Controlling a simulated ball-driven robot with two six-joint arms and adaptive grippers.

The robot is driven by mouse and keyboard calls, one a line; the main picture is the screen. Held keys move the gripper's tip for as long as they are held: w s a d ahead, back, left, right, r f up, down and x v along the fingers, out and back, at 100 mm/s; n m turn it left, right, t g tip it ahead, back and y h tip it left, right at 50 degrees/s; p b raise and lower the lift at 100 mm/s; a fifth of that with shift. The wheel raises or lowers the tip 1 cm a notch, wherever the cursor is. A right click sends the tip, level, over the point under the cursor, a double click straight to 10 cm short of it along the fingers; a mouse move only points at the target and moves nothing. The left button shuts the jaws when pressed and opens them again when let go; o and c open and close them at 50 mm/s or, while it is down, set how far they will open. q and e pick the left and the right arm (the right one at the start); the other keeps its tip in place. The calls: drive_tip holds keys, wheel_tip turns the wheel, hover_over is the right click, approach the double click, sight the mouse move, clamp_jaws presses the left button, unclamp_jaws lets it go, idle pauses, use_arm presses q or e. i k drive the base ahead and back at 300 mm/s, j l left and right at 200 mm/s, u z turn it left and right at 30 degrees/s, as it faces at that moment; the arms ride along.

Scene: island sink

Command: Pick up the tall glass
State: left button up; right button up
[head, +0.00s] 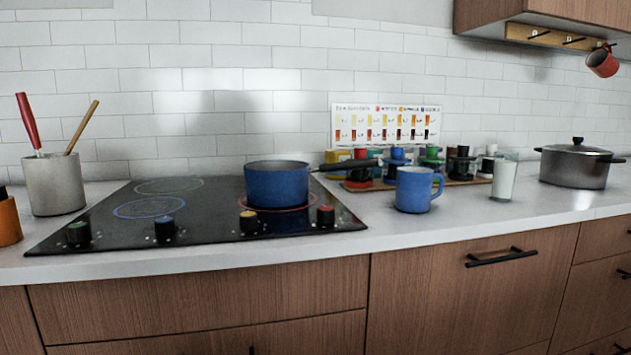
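The tall glass (503,181) stands upright on the white counter, to the right of the blue mug (414,190) and left of the steel pot. It is clear at the rim and looks whitish below; I cannot tell whether that is contents. It stands near the right end of the tray of bottles, and nothing visibly covers it. Neither of my grippers is in view.
A blue saucepan (277,184) sits on the black cooktop (110,212), its handle pointing right. A lidded steel pot (575,167) stands at right. A tray (378,186) holds several small bottles behind the mug. A red mug (602,63) hangs upper right. Counter before the glass is clear.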

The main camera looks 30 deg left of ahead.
sight(505, 163)
drive_tip(key=i+l, duration=0.2)
drive_tip(key=l, duration=0.15)
drive_tip(key=i+l, duration=0.15)
drive_tip(key=l, duration=0.2)
drive_tip(key=i+l+z, duration=0.1)
drive_tip(key=l, duration=0.3)
drive_tip(key=i, duration=0.1)
